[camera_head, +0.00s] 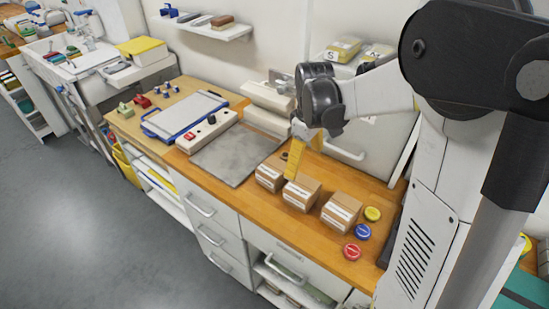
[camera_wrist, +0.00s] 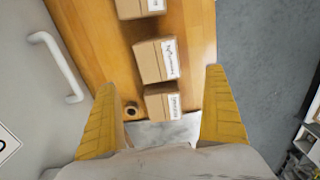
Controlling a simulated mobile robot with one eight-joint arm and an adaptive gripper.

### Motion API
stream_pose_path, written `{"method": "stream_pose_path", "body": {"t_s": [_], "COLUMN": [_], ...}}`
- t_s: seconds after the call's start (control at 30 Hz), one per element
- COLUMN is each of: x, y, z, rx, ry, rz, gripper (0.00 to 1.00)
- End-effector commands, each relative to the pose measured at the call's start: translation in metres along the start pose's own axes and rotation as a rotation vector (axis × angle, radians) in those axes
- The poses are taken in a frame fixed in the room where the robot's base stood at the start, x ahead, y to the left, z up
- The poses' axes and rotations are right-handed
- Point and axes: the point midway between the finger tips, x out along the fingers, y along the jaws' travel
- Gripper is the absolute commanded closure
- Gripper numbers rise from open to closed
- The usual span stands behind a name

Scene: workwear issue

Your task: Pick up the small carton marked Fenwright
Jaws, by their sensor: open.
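Three small brown cartons with white labels stand in a row on the wooden worktop: a left one (camera_head: 268,173), a middle one (camera_head: 303,190) and a right one (camera_head: 342,208). In the wrist view they are the lowest (camera_wrist: 158,103), the middle (camera_wrist: 148,62) and the top one (camera_wrist: 128,8), cut by the edge. The lettering is too small or blurred to tell which is marked Fenwright. My gripper (camera_head: 293,163) is above the row, by the left and middle cartons. In the wrist view its yellow fingers (camera_wrist: 161,85) are wide apart, with nothing held between them.
Yellow, blue (camera_head: 363,231) and red (camera_head: 352,252) round tins stand right of the cartons. A grey mat (camera_head: 236,155) lies left of them. A small round item (camera_wrist: 131,110) sits behind the lowest carton. A cabinet with a handle (camera_wrist: 58,65) stands behind.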

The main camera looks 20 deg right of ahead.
Motion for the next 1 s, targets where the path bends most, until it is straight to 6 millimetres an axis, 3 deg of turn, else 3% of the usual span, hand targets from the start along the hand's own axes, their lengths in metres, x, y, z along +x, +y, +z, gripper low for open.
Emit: {"method": "stream_pose_path", "body": {"t_s": [0.33, 0.57, 0.87, 1.0], "x": [0.051, 0.067, 0.110, 0.113], "y": [0.004, 0.004, 0.005, 0.005], "z": [0.000, 0.000, 0.001, 0.001], "rx": [-0.014, -0.014, -0.013, -0.013], "ry": [-0.011, -0.010, -0.010, -0.010], "rz": [-0.010, -0.010, -0.010, -0.010], "gripper": [0.00, 0.00, 0.00, 0.00]}}
